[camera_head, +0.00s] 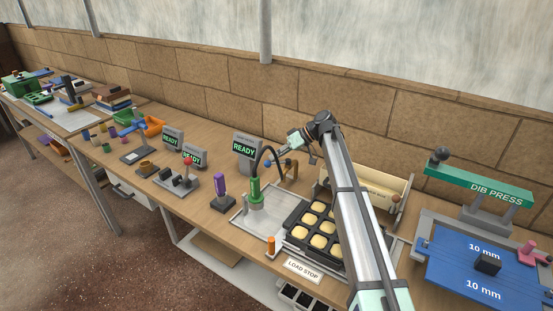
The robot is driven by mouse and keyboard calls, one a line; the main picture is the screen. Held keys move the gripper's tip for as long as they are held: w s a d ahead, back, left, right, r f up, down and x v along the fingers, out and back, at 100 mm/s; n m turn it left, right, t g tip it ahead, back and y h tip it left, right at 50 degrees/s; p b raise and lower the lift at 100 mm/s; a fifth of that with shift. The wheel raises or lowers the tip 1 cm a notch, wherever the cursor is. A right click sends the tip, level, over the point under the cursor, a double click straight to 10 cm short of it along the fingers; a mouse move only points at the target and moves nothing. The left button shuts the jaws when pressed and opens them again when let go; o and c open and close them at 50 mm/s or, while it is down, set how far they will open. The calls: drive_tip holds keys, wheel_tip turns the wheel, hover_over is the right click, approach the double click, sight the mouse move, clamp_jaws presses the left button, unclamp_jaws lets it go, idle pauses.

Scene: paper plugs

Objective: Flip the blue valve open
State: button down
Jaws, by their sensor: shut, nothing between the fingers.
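A small blue part (267,163), which looks like the blue valve's handle, shows behind the green-topped nozzle and just right of the nearest READY display. Its exact angle is too small to tell. My gripper (277,154) is shut and empty at the end of my arm, which reaches in from the right. Its tip is close to the blue part, slightly above and right of it. I cannot tell whether they touch. A brown bracket (291,170) stands just right of the blue part.
A tray of pale pads (288,234) lies below my arm. The green nozzle (255,192) with a black hose stands over a metal plate (241,218). A READY display (245,149) stands left of my gripper. A green DIB PRESS (480,188) is at the right.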

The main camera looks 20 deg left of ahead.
drive_tip(key=shift+s+d+b, duration=0.15)
drive_tip(key=shift+s+b, duration=0.15)
drive_tip(key=shift+w+d, duration=0.1)
drive_tip(key=shift+w, duration=0.05)
idle(1.3)
drive_tip(key=shift+w+d, duration=0.4)
drive_tip(key=shift+w, duration=0.15)
drive_tip(key=w+d+r+b, duration=0.1)
drive_tip(key=w+r, duration=0.8)
drive_tip(key=shift+d, duration=0.4)
drive_tip(key=shift+w+r, duration=0.1)
